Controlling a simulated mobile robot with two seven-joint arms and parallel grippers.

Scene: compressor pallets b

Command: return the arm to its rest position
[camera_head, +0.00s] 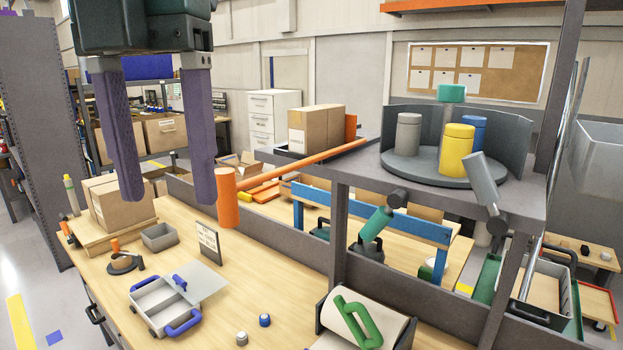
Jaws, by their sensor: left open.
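My left gripper (165,140) hangs down large at the upper left of the head view. Its two long purple fingers are spread apart, with nothing between them. It is above the wooden workbench (240,285). The right finger appears close beside the end of an orange bar (300,165); I cannot tell whether they touch. My right gripper is not in view.
On the bench are a grey box with blue handles (163,305), a small grey tray (159,237), a sign (207,241) and cardboard boxes (122,203). A grey shelf (440,193) at right holds a round tray with canisters (457,150).

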